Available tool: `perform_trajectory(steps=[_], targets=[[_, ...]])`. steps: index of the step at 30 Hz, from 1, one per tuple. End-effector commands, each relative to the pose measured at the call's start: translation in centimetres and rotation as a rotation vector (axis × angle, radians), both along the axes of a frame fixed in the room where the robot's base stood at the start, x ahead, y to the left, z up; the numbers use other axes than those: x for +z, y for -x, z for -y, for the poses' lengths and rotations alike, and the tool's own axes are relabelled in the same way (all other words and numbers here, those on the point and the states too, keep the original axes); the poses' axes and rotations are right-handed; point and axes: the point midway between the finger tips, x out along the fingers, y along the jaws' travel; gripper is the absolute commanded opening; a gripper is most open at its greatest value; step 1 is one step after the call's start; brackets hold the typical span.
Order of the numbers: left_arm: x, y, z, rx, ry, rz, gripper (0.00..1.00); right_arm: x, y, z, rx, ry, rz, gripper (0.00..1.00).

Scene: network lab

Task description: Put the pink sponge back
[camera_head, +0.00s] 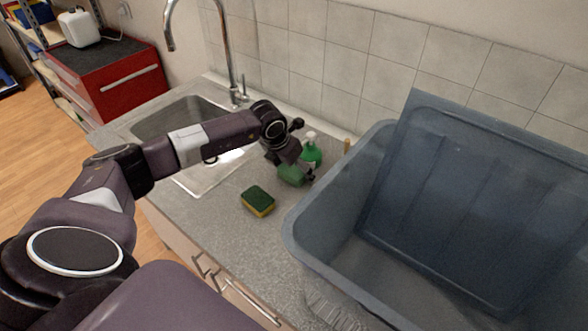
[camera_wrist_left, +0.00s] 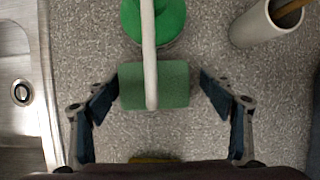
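No pink sponge shows in either view. A green block (camera_head: 291,175), like a sponge, lies on the grey counter beside a green soap bottle (camera_head: 311,154). My left gripper (camera_head: 294,172) is over this block, partly hiding it. In the left wrist view the fingers (camera_wrist_left: 158,96) are open on both sides of the green block (camera_wrist_left: 178,84), with gaps left and right. The bottle's white spout (camera_wrist_left: 149,50) passes across the block in that view. A yellow sponge with a dark green top (camera_head: 258,200) lies apart, nearer the counter's front. My right gripper is out of view.
A large blue-grey plastic bin (camera_head: 300,232) stands on the right of the counter. A white cup (camera_wrist_left: 262,28) with a brown stick stands near the bottle. The sink (camera_head: 180,118) and tall tap (camera_head: 229,60) are to the left. Bare counter (camera_head: 225,225) surrounds the yellow sponge.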

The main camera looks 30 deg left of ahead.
Motion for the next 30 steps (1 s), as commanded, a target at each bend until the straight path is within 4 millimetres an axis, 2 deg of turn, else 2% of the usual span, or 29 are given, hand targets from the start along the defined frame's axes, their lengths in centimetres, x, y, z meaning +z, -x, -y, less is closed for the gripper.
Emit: perform_trajectory(steps=[8,13,17,24,30], targets=[[0.1,0.0,0.0,0.000,0.000,0.001,0.77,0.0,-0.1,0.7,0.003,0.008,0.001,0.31],[1.2,0.4,-0.1,-0.001,0.001,0.004,0.77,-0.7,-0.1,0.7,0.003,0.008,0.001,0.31],[3.2,1.3,-0.3,0.000,-0.002,0.006,0.77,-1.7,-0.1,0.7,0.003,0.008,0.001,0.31],[8.0,3.2,-0.3,-0.001,-0.001,0.006,0.77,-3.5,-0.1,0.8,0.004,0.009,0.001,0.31],[10.5,4.3,-0.4,0.000,-0.001,0.002,0.77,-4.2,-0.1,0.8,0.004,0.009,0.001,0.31]])
